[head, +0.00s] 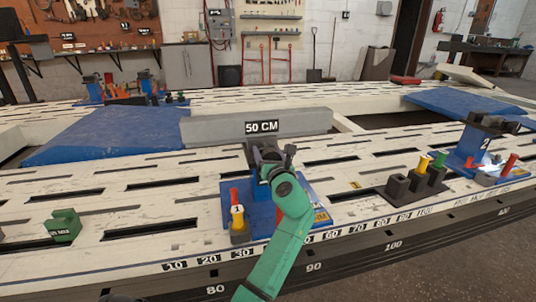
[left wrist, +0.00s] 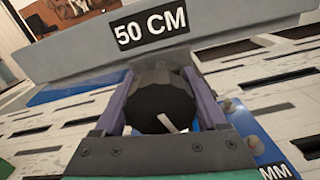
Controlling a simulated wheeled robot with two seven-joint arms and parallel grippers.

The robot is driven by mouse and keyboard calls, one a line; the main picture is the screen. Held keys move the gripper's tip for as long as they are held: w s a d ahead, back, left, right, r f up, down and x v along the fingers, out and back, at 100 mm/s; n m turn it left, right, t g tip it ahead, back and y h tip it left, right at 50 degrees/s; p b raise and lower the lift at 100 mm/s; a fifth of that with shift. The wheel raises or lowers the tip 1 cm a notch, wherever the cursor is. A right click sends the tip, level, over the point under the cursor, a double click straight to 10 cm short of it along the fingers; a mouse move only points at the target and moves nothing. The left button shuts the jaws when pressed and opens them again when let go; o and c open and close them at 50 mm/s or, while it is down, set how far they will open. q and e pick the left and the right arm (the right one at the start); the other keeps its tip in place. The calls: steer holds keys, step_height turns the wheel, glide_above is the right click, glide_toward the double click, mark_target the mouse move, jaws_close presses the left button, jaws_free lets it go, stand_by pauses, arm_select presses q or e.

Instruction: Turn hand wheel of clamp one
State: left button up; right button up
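Clamp one has a blue base (head: 262,208) on the near beam of the frame, with a label "1" by its red-topped pin. My green left arm reaches over it from the front and hides much of the clamp. My left gripper (head: 270,157) is at the top of the clamp. In the left wrist view, the dark round hand wheel (left wrist: 162,108) with a white mark fills the gap between my two fingers (left wrist: 160,95). Both fingers seem to touch its sides. My right gripper is not in view.
A grey block marked "50 CM" (head: 215,130) lies just behind the clamp. A second clamp (head: 480,150) labelled "2" stands at the right. A dark holder with coloured handles (head: 412,188) stands between them. A green block (head: 65,225) sits at the left. The beams have long slots.

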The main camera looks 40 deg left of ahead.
arm_select(q)
steer(key=c, duration=0.7)
steer(key=shift+r+n+p, duration=0.15)
steer(key=shift+n+p, duration=0.25)
steer(key=shift+p, duration=0.25)
steer(key=shift+n, duration=0.3)
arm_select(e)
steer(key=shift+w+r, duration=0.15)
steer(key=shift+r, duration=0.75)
arm_select(q)
steer(key=o, duration=1.3)
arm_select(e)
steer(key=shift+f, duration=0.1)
arm_select(q)
steer(key=p+v, duration=0.3)
steer(key=v, duration=1.1)
steer(key=shift+s+d+p, duration=0.2)
steer(key=shift+d+p, duration=0.05)
steer(key=shift+p, duration=0.1)
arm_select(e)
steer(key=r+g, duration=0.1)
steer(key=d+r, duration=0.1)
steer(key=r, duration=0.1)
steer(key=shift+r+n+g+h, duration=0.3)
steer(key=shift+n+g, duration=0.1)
